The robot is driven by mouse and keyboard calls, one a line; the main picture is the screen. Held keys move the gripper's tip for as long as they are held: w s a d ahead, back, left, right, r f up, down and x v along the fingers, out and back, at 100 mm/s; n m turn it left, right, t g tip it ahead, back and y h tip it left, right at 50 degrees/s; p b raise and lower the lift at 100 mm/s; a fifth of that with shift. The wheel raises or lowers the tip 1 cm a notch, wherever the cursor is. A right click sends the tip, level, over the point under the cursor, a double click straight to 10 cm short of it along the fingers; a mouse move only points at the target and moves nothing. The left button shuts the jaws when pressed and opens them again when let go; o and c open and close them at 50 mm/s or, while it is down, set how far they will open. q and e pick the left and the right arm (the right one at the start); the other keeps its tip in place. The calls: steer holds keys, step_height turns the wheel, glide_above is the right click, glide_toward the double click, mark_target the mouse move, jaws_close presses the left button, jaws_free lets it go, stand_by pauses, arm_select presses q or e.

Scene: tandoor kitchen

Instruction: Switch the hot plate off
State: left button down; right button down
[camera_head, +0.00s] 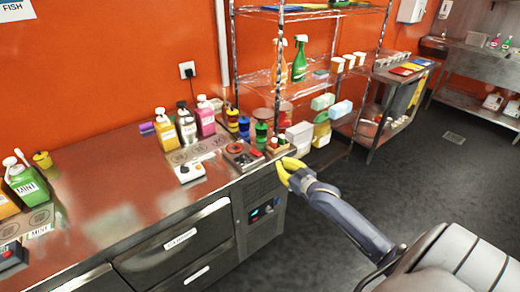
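My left gripper is out of view.
Labelled bottles (186,124) and several small colored jars (244,128) stand behind. A wire shelf (270,78) rises at the back right. The counter's middle (110,185) is clear.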

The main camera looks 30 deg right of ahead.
steer(key=a+r, duration=0.2)
steer(key=r, duration=0.2)
steer(key=a+r+t+y, duration=0.1)
steer(key=a+r, duration=0.1)
steer(key=r, duration=0.3)
steer(key=shift+s+a+m+y, duration=0.25)
steer(key=shift+s+m+y, duration=0.05)
steer(key=shift+m, duration=0.1)
glide_above(260, 154)
steer(key=shift+w, duration=0.3)
steer(key=shift+w+f, duration=0.15)
steer(key=shift+f, duration=0.55)
steer(key=shift+s+f, duration=0.25)
steer(key=shift+f, duration=0.35)
steer(key=shift+s+f, duration=0.2)
steer(key=shift+f, duration=0.4)
